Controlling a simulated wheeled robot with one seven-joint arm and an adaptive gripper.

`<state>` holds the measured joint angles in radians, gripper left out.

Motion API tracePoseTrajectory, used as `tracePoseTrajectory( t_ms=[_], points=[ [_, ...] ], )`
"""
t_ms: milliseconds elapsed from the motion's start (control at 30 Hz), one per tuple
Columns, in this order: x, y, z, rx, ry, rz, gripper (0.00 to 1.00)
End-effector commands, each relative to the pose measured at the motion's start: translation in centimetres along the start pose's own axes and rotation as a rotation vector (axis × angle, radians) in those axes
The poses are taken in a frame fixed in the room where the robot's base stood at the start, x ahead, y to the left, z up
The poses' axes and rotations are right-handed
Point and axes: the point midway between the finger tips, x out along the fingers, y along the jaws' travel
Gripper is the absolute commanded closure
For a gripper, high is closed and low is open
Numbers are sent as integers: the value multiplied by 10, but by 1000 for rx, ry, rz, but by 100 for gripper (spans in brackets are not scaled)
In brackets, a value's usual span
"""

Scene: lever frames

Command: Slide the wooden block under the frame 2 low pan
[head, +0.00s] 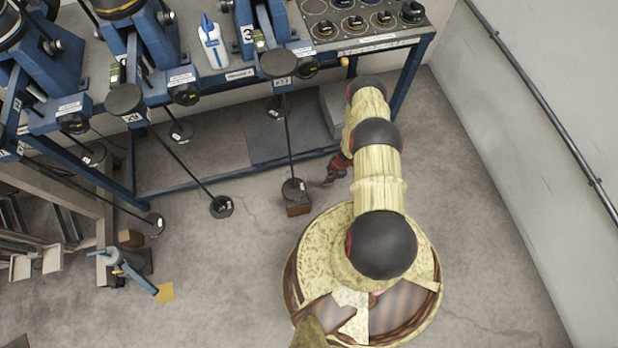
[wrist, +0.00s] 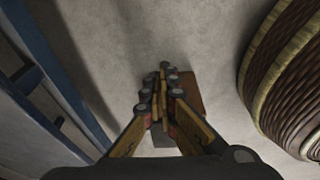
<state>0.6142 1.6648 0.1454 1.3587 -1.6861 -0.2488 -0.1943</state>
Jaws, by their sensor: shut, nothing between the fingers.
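A brown wooden block (head: 298,209) sits on the floor at the low pan (head: 293,186) of the frame marked 3. The pan hides part of it; I cannot tell whether they touch. The low pan (head: 221,206) of the frame to the left, whose number I cannot read, hangs low with no block visible under it. My gripper (head: 331,174) is low, right of the block. In the wrist view my gripper (wrist: 163,76) is shut and empty, and the block (wrist: 188,92) shows just right of the fingers, partly hidden by them.
Another brown block (head: 130,238) lies at the left beside a blue and grey tool (head: 125,265). A yellow square (head: 165,292) lies on the floor. The blue bench (head: 408,75) stands behind my gripper. Floor between the two pans is clear. A wall is at the right.

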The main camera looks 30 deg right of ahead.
Motion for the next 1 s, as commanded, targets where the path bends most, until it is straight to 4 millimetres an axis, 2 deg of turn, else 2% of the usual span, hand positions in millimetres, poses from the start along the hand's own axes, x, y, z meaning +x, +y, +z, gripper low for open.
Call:
tracePoseTrajectory(
  t_ms=[100, 200, 367, 800, 900, 1000],
  points=[
    [19, -22, -3, -17, 29, -22, 100],
    [28, -29, -4, -25, 39, -29, 100],
    [47, -31, -5, -26, 41, -31, 100],
    [132, -33, -8, -26, 40, -30, 100],
    [129, -32, -27, -28, 40, -30, 100],
    [131, -32, -38, -27, 40, -29, 100]
  ],
)
